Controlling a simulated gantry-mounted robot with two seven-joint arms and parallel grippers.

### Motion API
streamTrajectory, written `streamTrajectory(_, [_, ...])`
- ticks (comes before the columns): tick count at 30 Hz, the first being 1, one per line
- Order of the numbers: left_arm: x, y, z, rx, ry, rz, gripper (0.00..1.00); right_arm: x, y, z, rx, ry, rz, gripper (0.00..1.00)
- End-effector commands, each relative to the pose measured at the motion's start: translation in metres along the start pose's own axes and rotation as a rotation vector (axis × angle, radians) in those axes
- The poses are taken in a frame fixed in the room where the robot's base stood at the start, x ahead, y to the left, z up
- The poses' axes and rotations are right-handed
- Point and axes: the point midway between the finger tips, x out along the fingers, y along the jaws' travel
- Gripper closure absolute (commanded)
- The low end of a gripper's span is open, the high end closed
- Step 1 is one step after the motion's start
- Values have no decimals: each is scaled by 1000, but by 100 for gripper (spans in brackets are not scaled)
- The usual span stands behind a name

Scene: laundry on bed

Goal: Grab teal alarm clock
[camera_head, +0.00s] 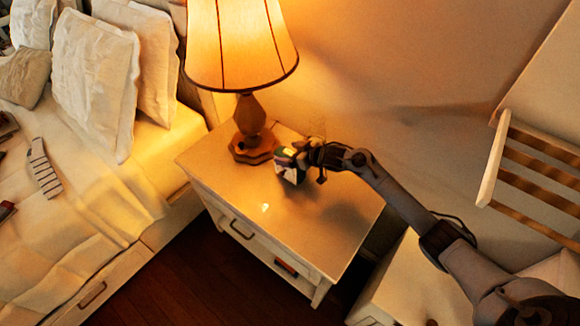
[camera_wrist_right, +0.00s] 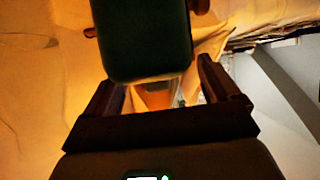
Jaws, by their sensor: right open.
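The teal alarm clock shows in the right wrist view as a dark, round-cornered block (camera_wrist_right: 145,40) at the top centre. My left gripper is not in view.
A lit lamp (camera_head: 251,130) stands close to the clock at the nightstand's back. The bed (camera_head: 100,215) with pillows and a striped cloth (camera_head: 43,168) is on the left. A slatted wooden piece (camera_head: 540,165) is at right. The nightstand's front top is clear.

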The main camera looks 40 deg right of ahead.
Motion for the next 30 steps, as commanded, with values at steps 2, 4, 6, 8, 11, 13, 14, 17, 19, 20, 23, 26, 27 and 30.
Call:
streamTrajectory(2, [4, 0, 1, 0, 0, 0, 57, 10, 1, 1, 2, 0, 1, 11])
streamTrajectory(4, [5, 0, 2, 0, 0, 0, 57, 16, 0, 1, 2, 0, 0, 11])
streamTrajectory(6, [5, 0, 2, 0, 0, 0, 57, 19, 0, 1, 1, 0, 0, 11])
streamTrajectory(8, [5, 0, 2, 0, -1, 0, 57, 20, 0, 1, 0, 0, 0, 11])
streamTrajectory(11, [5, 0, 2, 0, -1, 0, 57, 20, 0, 1, -1, -1, 0, 11])
streamTrajectory(13, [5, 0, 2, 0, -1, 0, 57, 20, 0, 1, 0, -1, 0, 11])
streamTrajectory(14, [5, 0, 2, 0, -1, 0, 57, 20, 0, 1, 0, -1, 0, 11])
streamTrajectory(17, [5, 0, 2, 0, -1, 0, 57, 20, 0, 1, 0, -1, 0, 26])
streamTrajectory(19, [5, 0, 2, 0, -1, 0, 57, 20, 0, 1, 0, 0, 0, 37])
streamTrajectory(20, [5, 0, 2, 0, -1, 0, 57, 20, 0, 1, 0, -1, 0, 41])
streamTrajectory(23, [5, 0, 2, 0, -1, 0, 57, 20, 0, 1, 0, -1, 0, 57])
streamTrajectory(26, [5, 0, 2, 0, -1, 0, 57, 20, 0, 1, 0, -1, 0, 72])
streamTrajectory(27, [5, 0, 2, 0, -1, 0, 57, 20, 0, 1, 0, -1, 0, 78])
streamTrajectory(30, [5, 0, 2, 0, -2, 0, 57, 20, 0, 1, 0, -1, 0, 93])
